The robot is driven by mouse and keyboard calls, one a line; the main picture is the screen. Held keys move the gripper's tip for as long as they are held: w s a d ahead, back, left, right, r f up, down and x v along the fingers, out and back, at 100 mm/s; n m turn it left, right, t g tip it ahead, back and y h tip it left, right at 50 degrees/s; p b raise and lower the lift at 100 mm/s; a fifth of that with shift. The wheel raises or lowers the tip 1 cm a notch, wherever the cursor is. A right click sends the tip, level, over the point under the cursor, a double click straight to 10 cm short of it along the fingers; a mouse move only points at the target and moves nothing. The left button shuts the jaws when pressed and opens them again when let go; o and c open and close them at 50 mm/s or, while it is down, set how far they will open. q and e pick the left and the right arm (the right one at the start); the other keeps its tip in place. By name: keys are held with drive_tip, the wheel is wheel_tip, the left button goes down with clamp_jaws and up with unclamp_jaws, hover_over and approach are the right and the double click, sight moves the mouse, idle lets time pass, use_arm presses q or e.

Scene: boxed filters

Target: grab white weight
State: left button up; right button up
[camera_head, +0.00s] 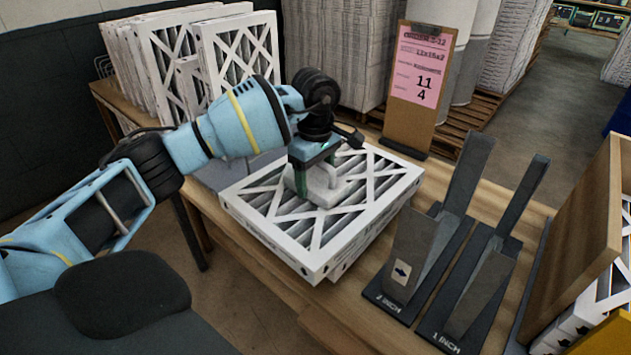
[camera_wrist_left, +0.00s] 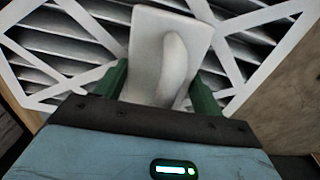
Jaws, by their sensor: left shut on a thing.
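The white weight (camera_head: 322,190) is a block with a raised handle on top. It is at the top face of a boxed filter (camera_head: 375,205) lying flat on the wooden table; I cannot tell whether it touches the filter. My left gripper (camera_head: 312,172) comes down on the weight from above and is shut on it. In the left wrist view the weight (camera_wrist_left: 165,50) sits between the two green fingers (camera_wrist_left: 160,90), with the filter's slats behind it. My right gripper is not in view.
Two dark holders, marked 2 INCH (camera_head: 405,270) and 1 INCH (camera_head: 470,300), stand right of the filter. A clipboard with a pink sheet (camera_head: 420,72) stands behind. Several filters (camera_head: 215,50) stand upright at the back left. A wooden box (camera_head: 575,255) is at the far right.

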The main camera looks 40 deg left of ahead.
use_arm(q)
clamp_jaws()
drive_tip(key=shift+w+r, duration=0.1)
drive_tip(key=shift+r, duration=0.9)
wheel_tip(320, 180, up, 2)
drive_tip(key=s+d, duration=0.3)
drive_tip(key=s, duration=0.1)
drive_tip(key=s+d, duration=0.3)
drive_tip(key=s, duration=0.1)
drive_tip(key=s+d+r+b, duration=0.1)
drive_tip(key=s+d, duration=0.3)
drive_tip(key=shift+s+r, duration=0.1)
drive_tip(key=shift+s, duration=0.2)
